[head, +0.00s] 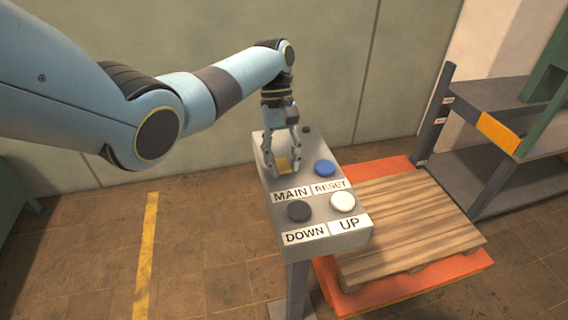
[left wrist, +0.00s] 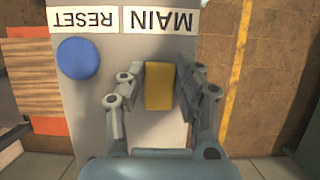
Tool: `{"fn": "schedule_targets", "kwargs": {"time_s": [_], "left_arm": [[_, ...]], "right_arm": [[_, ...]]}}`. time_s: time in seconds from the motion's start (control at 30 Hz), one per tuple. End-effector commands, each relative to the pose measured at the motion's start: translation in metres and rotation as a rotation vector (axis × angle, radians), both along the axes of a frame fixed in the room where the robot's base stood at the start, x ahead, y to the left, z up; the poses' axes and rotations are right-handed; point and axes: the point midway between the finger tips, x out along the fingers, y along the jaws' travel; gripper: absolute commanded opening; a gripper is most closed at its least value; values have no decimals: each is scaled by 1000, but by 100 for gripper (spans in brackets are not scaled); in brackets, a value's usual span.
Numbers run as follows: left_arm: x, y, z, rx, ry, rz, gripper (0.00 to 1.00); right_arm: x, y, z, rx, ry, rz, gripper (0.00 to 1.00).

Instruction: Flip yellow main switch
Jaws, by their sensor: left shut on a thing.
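The yellow main switch (head: 284,163) sits on the grey control box (head: 283,236), above the MAIN label (head: 291,195). My left gripper (head: 284,168) reaches down onto it from above. In the left wrist view, the yellow switch (left wrist: 159,86) lies between the two fingers of my left gripper (left wrist: 160,88), which are shut on it. The fingers hide part of the switch in the head view. My right gripper is in neither view.
A blue RESET button (head: 325,168), black DOWN button (head: 299,211) and white UP button (head: 343,202) share the box. A wooden pallet (head: 410,220) on an orange platform (head: 420,289) stands to the right. A grey shelf (head: 490,105) is behind it.

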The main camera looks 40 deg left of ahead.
Motion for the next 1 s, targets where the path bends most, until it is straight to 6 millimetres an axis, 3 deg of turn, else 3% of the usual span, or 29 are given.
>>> {"fn": "schedule_targets", "kwargs": {"time_s": [0.3,0.33,0.5,0.77,1.0], "left_arm": [[0,0,0,-6,4,0,1],[0,0,0,-6,4,0,37],[0,0,0,-5,3,0,56],[1,1,1,-4,3,0,56],[10,11,33,-3,-1,1,56]], "right_arm": [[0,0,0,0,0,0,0],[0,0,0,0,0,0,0],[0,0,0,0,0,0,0],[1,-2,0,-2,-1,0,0],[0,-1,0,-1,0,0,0]]}}
